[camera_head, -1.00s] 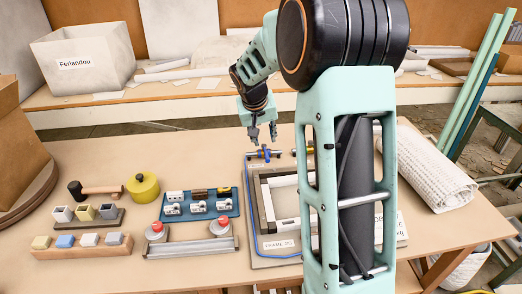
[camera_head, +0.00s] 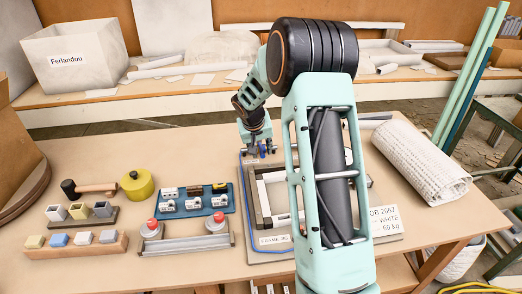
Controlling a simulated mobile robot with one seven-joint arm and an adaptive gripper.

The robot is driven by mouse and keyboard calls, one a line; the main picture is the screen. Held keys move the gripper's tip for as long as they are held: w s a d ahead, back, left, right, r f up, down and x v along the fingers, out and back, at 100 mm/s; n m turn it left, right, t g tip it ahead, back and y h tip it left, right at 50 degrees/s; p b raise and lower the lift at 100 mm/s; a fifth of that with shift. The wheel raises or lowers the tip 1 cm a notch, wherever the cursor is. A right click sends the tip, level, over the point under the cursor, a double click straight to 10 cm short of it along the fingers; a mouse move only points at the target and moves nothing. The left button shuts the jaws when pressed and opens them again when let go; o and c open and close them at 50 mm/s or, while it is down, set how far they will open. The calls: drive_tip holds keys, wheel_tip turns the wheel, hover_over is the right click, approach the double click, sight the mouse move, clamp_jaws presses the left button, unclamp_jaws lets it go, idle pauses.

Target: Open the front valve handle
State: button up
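The front valve (camera_head: 251,155) is a small fitting with blue parts at the back left corner of the framed board, joined to a blue hose. It is largely hidden by my gripper (camera_head: 259,150). My gripper points down and is right at the valve, with its dark fingertips overlapping it in the picture. Whether the fingers touch the handle, and how far apart they are, is too small to tell. The handle's angle cannot be made out.
The framed board (camera_head: 272,240) lies right of a blue tray (camera_head: 209,210) of small blocks. Red-button bar (camera_head: 187,245), yellow pot (camera_head: 138,186) and block racks (camera_head: 75,246) stand to the left. A rolled white mat (camera_head: 418,163) lies right. My arm hides part of the board.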

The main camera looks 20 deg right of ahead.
clamp_jaws()
